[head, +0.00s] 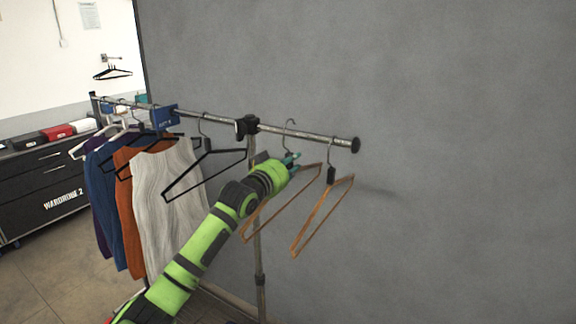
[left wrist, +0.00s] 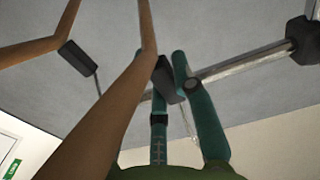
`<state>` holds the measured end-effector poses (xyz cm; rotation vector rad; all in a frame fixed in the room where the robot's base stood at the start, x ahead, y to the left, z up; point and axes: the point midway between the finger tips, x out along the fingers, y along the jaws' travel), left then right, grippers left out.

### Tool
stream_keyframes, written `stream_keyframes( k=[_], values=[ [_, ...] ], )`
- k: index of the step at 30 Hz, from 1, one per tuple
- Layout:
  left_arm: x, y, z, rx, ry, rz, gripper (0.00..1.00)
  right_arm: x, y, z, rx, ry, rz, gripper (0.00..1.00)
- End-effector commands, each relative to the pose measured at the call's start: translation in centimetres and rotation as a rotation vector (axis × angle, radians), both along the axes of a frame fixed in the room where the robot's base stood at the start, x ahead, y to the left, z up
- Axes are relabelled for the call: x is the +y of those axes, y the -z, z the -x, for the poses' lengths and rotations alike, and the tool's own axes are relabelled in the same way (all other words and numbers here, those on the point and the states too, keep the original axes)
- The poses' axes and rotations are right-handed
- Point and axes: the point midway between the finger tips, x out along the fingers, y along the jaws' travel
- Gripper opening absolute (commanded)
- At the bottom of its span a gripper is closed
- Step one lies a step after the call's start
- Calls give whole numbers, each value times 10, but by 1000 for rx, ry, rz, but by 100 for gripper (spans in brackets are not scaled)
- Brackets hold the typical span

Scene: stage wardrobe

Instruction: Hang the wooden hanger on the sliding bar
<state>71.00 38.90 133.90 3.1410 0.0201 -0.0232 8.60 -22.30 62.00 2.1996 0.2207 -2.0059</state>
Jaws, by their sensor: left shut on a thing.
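My left gripper (head: 292,160) is shut on the dark neck block of a wooden hanger (head: 268,215). In the left wrist view, its teal fingers (left wrist: 170,62) close around that block (left wrist: 165,82), and the wooden arm (left wrist: 112,118) runs past them. The held hanger's metal hook (head: 290,122) overlaps the sliding bar (head: 312,135) in the head view; I cannot tell whether it rests on it. A second wooden hanger (head: 310,228) hangs from the bar to the right, near the end cap. My right gripper is not in view.
A black joint (head: 247,126) on the rack separates the bar's end section from the part with a black hanger (head: 210,172) and several garments (head: 165,195). A blue tag (head: 164,118) sits there. A grey wall (head: 450,90) stands behind; the right side is clear.

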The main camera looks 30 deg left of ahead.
Motion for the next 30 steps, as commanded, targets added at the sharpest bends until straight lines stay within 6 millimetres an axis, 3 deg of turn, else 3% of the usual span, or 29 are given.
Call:
stream_keyframes(
  k=[30],
  values=[
    [0, -1, -50, -4, 0, 0, 0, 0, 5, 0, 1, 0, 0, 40]
  ],
)
